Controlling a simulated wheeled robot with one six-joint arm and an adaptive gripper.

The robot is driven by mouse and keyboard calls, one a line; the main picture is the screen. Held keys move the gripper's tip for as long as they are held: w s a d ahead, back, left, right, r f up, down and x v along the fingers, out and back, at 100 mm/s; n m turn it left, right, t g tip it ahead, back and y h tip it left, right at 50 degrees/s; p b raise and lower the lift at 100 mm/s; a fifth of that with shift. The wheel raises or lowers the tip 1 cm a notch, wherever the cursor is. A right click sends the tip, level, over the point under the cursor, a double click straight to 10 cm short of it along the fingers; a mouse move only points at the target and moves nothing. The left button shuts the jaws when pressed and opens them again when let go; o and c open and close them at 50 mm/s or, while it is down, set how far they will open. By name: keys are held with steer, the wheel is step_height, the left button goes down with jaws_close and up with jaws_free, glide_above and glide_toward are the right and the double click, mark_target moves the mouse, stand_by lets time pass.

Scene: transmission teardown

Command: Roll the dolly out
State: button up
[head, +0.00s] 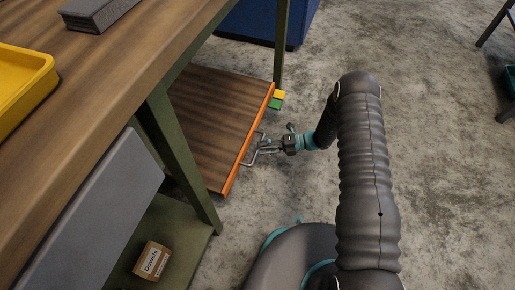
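The dolly (210,110) is a low wooden platform with an orange front edge, partly under the workbench. A grey metal handle (250,158) sticks out from the orange edge. My gripper (264,147) is at this handle, with its fingertips close to or around the bar. The fingers are too small in the view to tell whether they are shut on it.
The workbench (120,60) and its green leg (185,160) stand at the left. A yellow tray (22,85) is on top. A cardboard box (152,263) sits on the lower shelf. A blue cabinet (268,22) stands behind. The grey floor (440,150) at right is mostly clear.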

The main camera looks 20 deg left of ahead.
steer(key=shift+x, duration=1.4)
jaws_close()
